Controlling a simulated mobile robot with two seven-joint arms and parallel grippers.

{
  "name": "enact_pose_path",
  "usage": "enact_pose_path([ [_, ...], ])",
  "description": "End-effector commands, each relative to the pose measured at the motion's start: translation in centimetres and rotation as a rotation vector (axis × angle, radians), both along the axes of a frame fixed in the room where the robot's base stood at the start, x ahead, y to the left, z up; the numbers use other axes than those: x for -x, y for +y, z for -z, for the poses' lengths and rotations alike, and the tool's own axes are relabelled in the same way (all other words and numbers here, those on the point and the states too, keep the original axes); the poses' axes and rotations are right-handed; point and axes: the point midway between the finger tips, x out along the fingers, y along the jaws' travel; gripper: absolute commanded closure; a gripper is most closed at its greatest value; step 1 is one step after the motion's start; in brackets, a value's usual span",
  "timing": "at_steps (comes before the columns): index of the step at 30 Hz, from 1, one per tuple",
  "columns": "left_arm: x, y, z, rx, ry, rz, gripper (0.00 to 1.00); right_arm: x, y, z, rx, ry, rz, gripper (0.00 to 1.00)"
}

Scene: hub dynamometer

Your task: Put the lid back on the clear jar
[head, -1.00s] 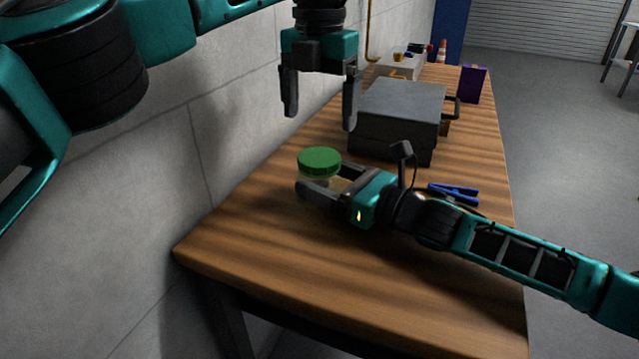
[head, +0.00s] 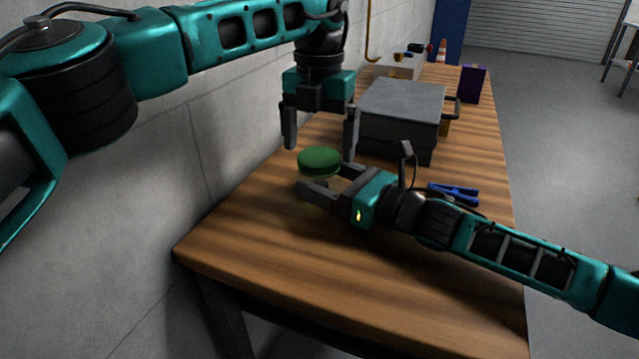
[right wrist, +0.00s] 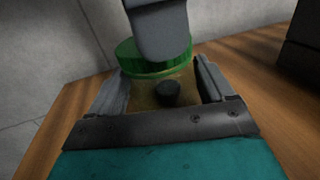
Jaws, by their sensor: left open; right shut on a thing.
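The clear jar (head: 337,184) stands on the bench near its wall side, mostly hidden by my right gripper (head: 326,180), which is shut around its body. The jar's see-through wall (right wrist: 140,96) shows between the fingers in the right wrist view, with a small dark round shape in it. The green lid (head: 319,160) sits level at the jar's top; I cannot tell whether it is seated tight. It also shows in the right wrist view (right wrist: 128,58). My left gripper (head: 320,142) is open, pointing down just above the lid, with its fingers spread to either side.
A grey box-shaped unit (head: 402,105) stands just behind the jar. Blue-handled pliers or a clamp (head: 455,192) lie to the right. A purple box (head: 472,84) stands farther back. A concrete wall (head: 150,200) borders the left. The bench's front (head: 330,270) is clear.

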Motion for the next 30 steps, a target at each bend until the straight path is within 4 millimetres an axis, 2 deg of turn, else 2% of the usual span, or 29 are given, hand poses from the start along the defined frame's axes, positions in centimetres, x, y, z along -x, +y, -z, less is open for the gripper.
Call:
enact_pose_path([
  [6,0.0,0.0,1.6,0.001,0.0,0.0,0.06,0.0,0.0,0.1,0.0,0.001,0.0,1.0],
  [15,0.0,0.0,1.7,0.001,0.0,0.0,0.07,0.0,0.0,0.1,0.0,0.001,0.0,1.0],
  [30,0.0,0.0,1.7,0.001,0.0,0.0,0.54,0.0,0.0,0.1,0.0,0.001,0.0,1.0],
])
